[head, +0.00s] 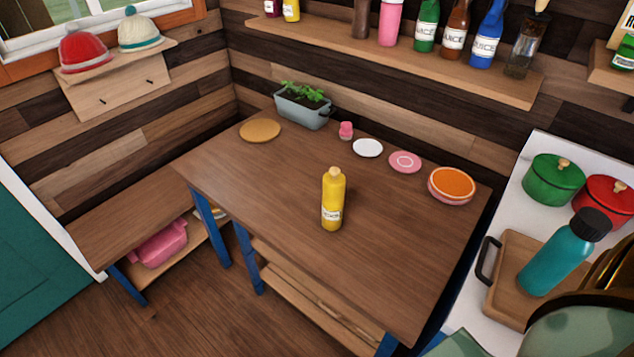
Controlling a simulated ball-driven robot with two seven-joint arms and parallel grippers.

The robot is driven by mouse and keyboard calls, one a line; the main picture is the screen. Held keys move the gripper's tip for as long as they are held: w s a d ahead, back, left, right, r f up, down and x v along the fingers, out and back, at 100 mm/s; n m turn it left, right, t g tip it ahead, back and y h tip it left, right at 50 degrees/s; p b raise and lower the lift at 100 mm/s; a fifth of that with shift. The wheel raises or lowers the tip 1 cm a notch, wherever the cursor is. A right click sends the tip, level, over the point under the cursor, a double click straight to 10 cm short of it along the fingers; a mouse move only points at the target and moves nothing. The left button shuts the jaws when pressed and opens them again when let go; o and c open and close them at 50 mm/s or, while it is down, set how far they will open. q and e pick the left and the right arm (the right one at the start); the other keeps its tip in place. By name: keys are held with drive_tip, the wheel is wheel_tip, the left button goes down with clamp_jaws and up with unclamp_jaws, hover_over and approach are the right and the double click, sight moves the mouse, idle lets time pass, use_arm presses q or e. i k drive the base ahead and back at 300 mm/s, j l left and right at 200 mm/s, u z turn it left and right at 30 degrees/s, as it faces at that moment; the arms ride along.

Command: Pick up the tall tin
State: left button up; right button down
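I cannot make out a thing that is clearly a tall tin. A tall yellow bottle (333,201) with a pale label and a tan stopper stands upright on the wooden table (400,270), near its middle. Neither of my grippers is in view, and nothing touches the bottle.
A planter (302,109), tan round mat (260,131), small pink cup (346,131), plates (405,162) and orange-topped bowl (452,186) line the table's back. Bottles fill the wall shelf (400,55). Right counter: teal bottle (556,256), tray (500,298), pots (553,181). The table's front is clear.

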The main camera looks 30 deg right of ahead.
sight(332, 213)
drive_tip(key=z, duration=0.8)
drive_tip(key=i, duration=0.1)
